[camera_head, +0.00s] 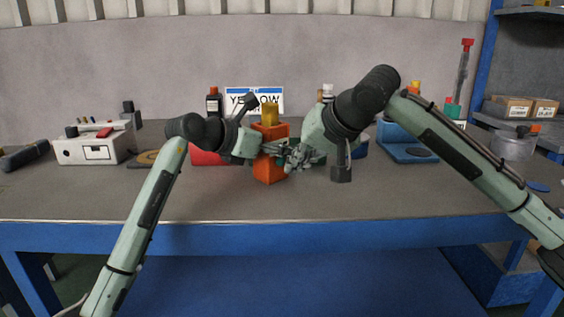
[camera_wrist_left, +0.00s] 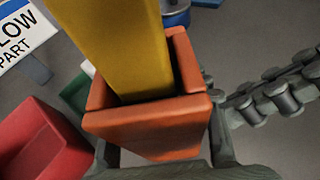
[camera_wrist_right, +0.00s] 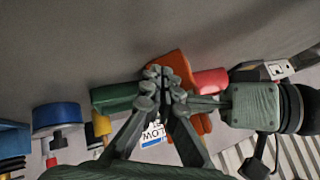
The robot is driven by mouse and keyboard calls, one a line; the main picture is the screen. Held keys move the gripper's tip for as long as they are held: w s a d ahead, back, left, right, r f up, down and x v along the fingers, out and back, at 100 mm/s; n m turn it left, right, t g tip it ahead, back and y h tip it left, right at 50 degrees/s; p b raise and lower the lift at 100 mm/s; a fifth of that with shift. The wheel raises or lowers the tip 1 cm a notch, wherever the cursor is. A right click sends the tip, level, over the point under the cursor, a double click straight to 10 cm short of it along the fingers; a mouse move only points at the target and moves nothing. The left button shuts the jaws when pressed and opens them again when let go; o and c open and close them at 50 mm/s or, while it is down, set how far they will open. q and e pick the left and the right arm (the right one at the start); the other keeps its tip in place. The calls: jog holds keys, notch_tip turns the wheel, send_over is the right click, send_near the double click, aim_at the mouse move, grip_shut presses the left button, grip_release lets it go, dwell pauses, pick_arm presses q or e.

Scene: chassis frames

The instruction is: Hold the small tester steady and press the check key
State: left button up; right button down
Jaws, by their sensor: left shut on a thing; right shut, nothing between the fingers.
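The small tester, an orange housing (camera_head: 269,171), is held upright at the middle of the table. A yellow block (camera_head: 269,113) stands in its open top; the left wrist view shows this yellow block (camera_wrist_left: 125,45) inside the orange walls (camera_wrist_left: 150,125). My left gripper (camera_head: 264,148) is shut on the tester from the left. My right gripper (camera_head: 287,153) is shut and empty, with its tips close to the tester's right side; the right wrist view shows these tips (camera_wrist_right: 160,73) in front of the orange body. I cannot tell whether they touch. No check key can be clearly made out.
A red block (camera_head: 208,157) lies left of the tester, and a white sign (camera_head: 246,96) stands behind. A white box (camera_head: 88,148) is at the left. A blue stand (camera_head: 402,150) is at the right. The table's front strip is clear.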

jog(key=shift+w+a, duration=0.25)
jog(key=shift+w, duration=0.1)
jog(key=shift+w+a, duration=0.3)
jog(key=shift+w, duration=0.05)
dwell(0.9)
jog(key=shift+s+d, duration=0.6)
jog(key=shift+s, duration=0.1)
jog(key=shift+s+d, duration=0.8)
jog(key=shift+s, duration=0.2)
jog(key=shift+s+d, duration=0.8)
jog(key=shift+s, duration=0.15)
pick_arm(q)
jog(key=o, duration=1.4)
